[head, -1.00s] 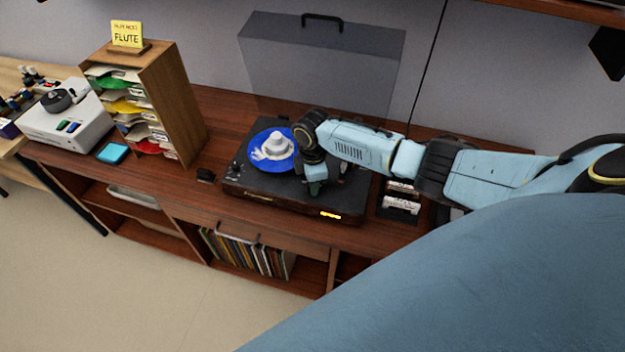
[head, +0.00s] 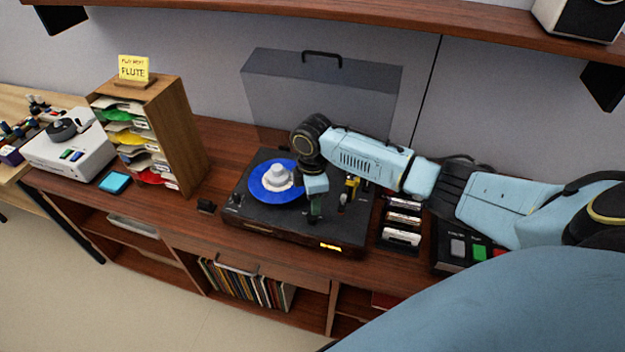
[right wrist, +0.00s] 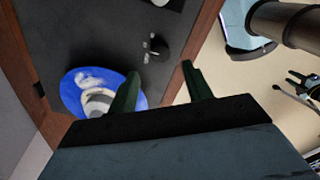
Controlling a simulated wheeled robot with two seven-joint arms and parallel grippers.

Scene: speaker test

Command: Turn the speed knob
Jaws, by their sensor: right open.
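I cannot make the knob out in the head view. My right gripper (head: 314,214) is over the front part of the deck, pointing down. Its fingers (right wrist: 160,76) are apart and empty, with the knob just beyond the tips.
A raised clear lid (head: 320,95) stands behind the deck. Cassettes (head: 402,220) and a box with coloured buttons (head: 458,250) lie to the right. A wooden sorter (head: 178,140) stands left, a shelf (head: 250,12) above.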

